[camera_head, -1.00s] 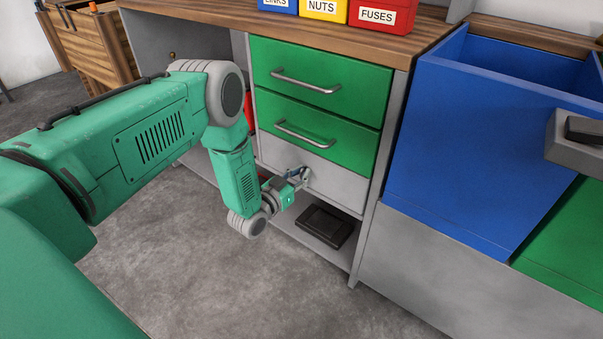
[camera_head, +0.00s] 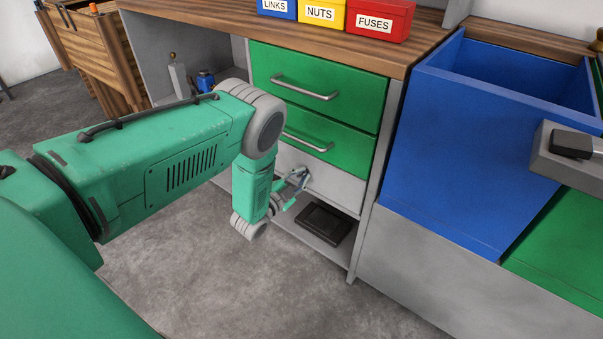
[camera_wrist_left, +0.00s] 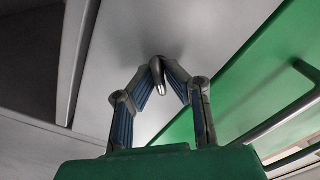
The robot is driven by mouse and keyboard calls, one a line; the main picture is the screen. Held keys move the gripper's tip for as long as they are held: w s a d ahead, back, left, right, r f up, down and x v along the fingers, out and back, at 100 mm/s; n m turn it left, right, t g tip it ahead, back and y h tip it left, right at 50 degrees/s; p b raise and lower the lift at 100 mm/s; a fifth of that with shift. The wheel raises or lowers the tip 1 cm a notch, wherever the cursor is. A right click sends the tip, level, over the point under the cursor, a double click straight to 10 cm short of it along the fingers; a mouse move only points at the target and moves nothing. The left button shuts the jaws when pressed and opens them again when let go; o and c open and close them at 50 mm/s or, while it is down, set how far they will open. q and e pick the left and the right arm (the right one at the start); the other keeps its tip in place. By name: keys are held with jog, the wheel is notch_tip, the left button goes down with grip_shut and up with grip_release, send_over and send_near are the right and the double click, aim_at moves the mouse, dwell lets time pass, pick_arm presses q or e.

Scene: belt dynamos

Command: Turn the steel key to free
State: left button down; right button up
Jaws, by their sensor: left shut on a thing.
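The steel key (camera_wrist_left: 158,80) shows in the left wrist view as a small rounded metal piece standing out from the pale grey panel (camera_wrist_left: 140,30). My left gripper (camera_wrist_left: 161,68) is shut on it, with one blue-padded finger on each side. In the head view, my left gripper (camera_head: 298,177) is at the grey panel (camera_head: 335,186) below two green drawers (camera_head: 330,85). The key is too small and hidden by the fingers there. I cannot tell how far it is turned. My right gripper is not in view.
A black flat case (camera_head: 326,222) lies on the low shelf under the panel. Drawer handles (camera_head: 305,88) stick out above. Blue, yellow and red boxes (camera_head: 380,20) stand on the bench. A large blue bin (camera_head: 455,150) is at the right. The floor in front is clear.

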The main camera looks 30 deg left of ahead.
pick_arm(q)
jog(key=m, duration=0.3)
jog(key=shift+s+d+f+m, duration=0.1)
jog(key=shift+s+f+m, duration=0.1)
jog(key=shift+f+m, duration=0.2)
jog(key=shift+m, duration=2.3)
jog(key=c, duration=1.6)
grip_release()
jog(key=shift+f, duration=0.1)
jog(key=shift+c, duration=0.2)
jog(key=shift+w, duration=0.1)
jog(key=shift+r, duration=0.2)
jog(key=s+a, duration=0.1)
jog(key=s, duration=1.1)
jog(key=shift+f, duration=0.1)
